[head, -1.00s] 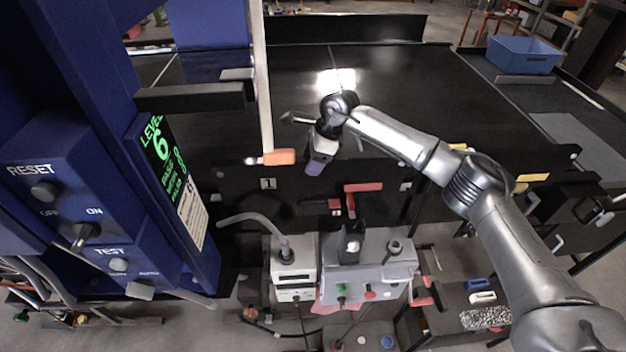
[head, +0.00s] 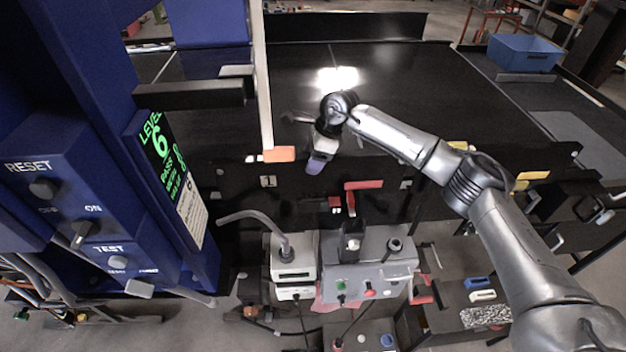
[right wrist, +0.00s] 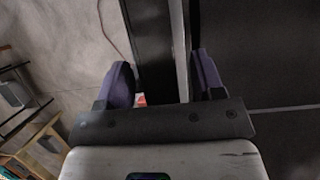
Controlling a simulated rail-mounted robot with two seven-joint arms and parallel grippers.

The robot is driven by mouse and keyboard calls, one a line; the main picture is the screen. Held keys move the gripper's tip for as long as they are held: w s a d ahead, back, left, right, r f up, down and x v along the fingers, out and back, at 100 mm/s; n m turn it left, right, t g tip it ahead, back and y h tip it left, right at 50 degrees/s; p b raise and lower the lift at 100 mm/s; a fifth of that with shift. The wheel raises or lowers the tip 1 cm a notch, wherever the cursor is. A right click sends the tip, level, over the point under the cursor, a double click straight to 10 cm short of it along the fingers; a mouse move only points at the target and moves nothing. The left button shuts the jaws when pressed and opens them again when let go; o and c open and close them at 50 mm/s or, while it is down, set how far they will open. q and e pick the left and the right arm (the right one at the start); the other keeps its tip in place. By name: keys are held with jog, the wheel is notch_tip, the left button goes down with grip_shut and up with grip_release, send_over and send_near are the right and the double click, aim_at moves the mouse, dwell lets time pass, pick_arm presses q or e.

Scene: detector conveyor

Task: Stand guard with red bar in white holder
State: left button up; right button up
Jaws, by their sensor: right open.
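My right gripper (head: 316,165) is open, pointing down over the near edge of the black conveyor. In the right wrist view its purple fingers (right wrist: 161,62) stand apart on either side of a dark rail and a thin light strip (right wrist: 180,55). A small red patch (right wrist: 141,100) shows close to the left finger. In the head view an orange-red bar (head: 279,154) with a white end lies left of the gripper. Another red bar (head: 363,185) with a red upright part is below right of it. I cannot tell which belongs to the guard, or which white part is the holder. My left gripper is out of view.
A white box (head: 292,264) with a bent grey tube and a grey control box (head: 370,262) stand in front of the conveyor (head: 400,90). A blue cabinet (head: 160,215) with a pale post fills the left. A blue bin (head: 522,54) is at back right.

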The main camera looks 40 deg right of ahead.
grip_shut()
dwell(0.5)
jog(key=shift+r, duration=0.2)
dwell(0.3)
